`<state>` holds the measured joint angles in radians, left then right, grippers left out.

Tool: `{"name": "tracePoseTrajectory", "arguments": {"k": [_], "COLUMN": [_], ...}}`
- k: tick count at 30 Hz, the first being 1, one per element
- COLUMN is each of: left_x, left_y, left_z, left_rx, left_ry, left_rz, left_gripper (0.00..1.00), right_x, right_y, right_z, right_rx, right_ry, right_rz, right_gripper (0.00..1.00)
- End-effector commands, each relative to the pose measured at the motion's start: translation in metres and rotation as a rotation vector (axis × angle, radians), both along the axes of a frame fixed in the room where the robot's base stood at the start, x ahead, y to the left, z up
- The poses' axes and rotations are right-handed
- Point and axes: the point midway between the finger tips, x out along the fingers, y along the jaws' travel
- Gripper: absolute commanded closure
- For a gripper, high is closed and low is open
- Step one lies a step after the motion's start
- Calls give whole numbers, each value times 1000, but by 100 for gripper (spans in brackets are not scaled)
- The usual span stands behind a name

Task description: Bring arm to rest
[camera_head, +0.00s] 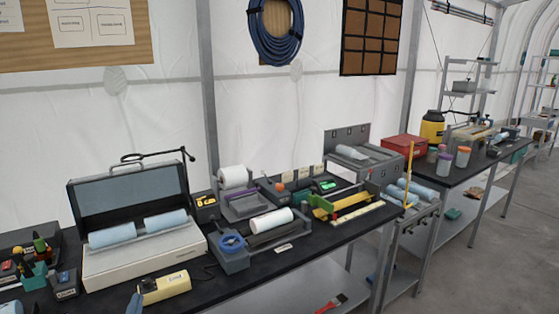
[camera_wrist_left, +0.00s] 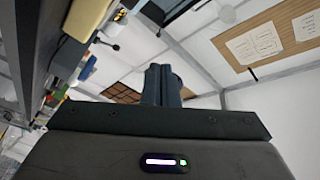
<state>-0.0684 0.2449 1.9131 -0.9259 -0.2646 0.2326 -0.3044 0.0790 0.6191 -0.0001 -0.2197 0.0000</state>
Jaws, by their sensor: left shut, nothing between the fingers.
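My left gripper (camera_wrist_left: 161,82) shows in the left wrist view as two dark blue fingers side by side, shut with nothing between them. In the head view only a small blue tip of it (camera_head: 134,304) shows at the bottom edge, by the left end of a yellow labelled block. The rest of that arm is out of the picture. My right gripper is in neither view.
A long dark bench (camera_head: 205,284) carries an open case (camera_head: 140,262) with blue rolls, the yellow block (camera_head: 166,288), a white roll (camera_head: 271,222) and several tools. A second bench (camera_head: 450,180) stands behind at right. Grey floor (camera_head: 500,260) is clear at lower right.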

Motion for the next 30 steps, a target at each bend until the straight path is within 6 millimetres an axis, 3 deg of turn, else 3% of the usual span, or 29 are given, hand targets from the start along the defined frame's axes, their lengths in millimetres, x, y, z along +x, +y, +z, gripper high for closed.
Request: {"name": "tracePoseTrajectory", "arguments": {"k": [1,5,9,12,18,24,29,30], "left_x": [-22,-79,-147,-187,-248,-298,-335,-329], "left_y": [6,15,5,-8,-35,-59,-77,-75], "left_z": [-14,-54,-97,-116,-135,-141,-140,-152], "left_rx": [-90,-311,-506,-596,-703,-765,-800,-797], "left_ry": [57,251,508,664,902,1097,1240,1236], "left_rz": [64,218,331,368,395,393,379,384], "left_gripper": [100,100,100,100,100,100,100,100], "right_x": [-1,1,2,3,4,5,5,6], "right_y": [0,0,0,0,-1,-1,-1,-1], "right_z": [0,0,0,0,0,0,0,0], "right_rx": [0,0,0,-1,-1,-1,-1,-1], "right_ry": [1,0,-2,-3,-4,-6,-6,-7], "right_rz": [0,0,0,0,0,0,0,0], "right_gripper": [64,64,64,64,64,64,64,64]}}
